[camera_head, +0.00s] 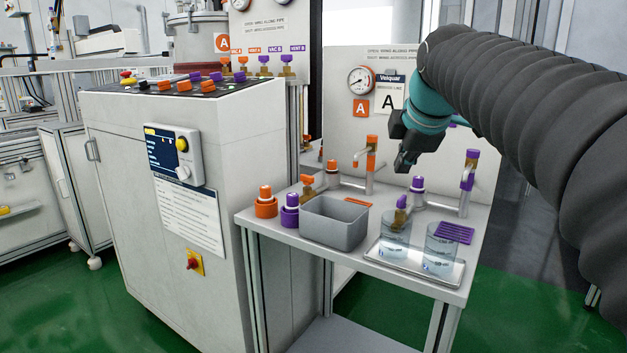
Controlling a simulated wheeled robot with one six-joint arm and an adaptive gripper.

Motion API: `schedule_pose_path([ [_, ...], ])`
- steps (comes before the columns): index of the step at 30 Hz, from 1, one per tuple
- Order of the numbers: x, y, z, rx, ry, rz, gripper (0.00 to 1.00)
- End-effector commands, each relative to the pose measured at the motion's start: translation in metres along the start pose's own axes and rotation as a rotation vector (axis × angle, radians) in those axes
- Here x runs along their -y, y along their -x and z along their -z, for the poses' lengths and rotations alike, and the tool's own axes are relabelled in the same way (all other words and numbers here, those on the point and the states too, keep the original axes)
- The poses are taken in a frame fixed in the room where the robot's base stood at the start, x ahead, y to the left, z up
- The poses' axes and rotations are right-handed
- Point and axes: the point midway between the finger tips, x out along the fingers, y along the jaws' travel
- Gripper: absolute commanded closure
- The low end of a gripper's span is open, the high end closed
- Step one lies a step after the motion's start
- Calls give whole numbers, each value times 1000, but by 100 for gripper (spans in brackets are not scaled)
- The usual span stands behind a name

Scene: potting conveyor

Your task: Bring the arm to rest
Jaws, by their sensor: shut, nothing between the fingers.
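My arm (535,110), in a dark ribbed sleeve, reaches in from the right edge. My gripper (403,163) hangs at its end, black below a teal wrist, with its fingers pointing down. It is shut and empty. It is in the air above the small bench (300,244), in front of the panel marked A, and appears apart from the things below it.
The bench holds a grey bin (335,222), orange (265,203) and purple (290,212) capped bottles, orange and purple taps, and a metal tray (385,258) with two clear beakers. A white control cabinet (120,200) stands left.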

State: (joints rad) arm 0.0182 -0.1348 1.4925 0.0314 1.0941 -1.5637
Motion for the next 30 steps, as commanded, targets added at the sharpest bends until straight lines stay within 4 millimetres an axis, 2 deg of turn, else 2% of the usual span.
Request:
schedule_pose_path([
  [1,24,3,-1,3,-100,14,100],
  [8,131,1,-6,32,-588,69,100],
  [15,253,-14,-12,92,-1089,116,100],
  [18,298,-22,-13,121,-1268,127,100],
  [21,332,-30,-15,146,-1403,135,100],
  [24,353,-34,-16,161,-1488,137,100],
  [30,364,-37,-10,171,-1533,140,100],
])
